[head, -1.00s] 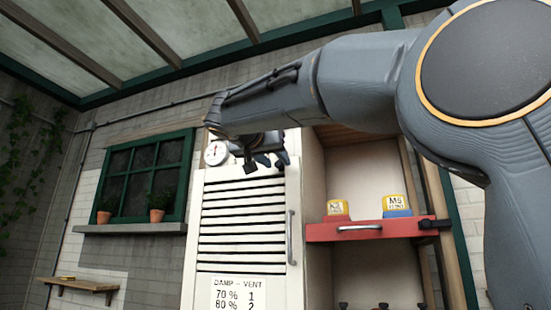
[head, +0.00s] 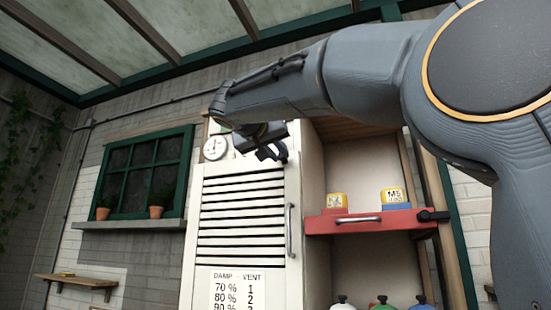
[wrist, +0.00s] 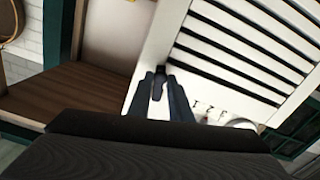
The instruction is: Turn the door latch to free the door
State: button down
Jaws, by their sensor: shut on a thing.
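The white slatted door (head: 240,215) fills the middle of the head view, with an upright handle (head: 289,230) near its right edge. My gripper (head: 274,155) is at the door's top right corner. In the wrist view my gripper (wrist: 160,93) is shut on a small dark piece, which appears to be the door latch (wrist: 157,88), at the edge of the white door (wrist: 205,55). The fingers hide most of the latch, so its exact angle is unclear. The door looks closed in the head view.
A round gauge (head: 215,148) is left of my gripper. A green-framed window (head: 145,175) and a small shelf (head: 78,281) are on the left.

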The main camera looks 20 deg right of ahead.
jog(key=shift+s+d+r+n+p, duration=0.35)
jog(key=shift+d+r+n+p, duration=0.3)
jog(key=shift+n, duration=1.9)
jog(key=shift+s+d+r+n+p, duration=0.45)
jog(key=shift+r+n, duration=0.45)
jog(key=shift+n, duration=1.7)
jog(key=shift+s+d+r+n+p, duration=0.3)
jog(key=shift+r+n+p, duration=0.4)
jog(key=shift+n, duration=1.85)
jog(key=c, duration=1.6)
grip_release()
jog(key=shift+c, duration=0.2)
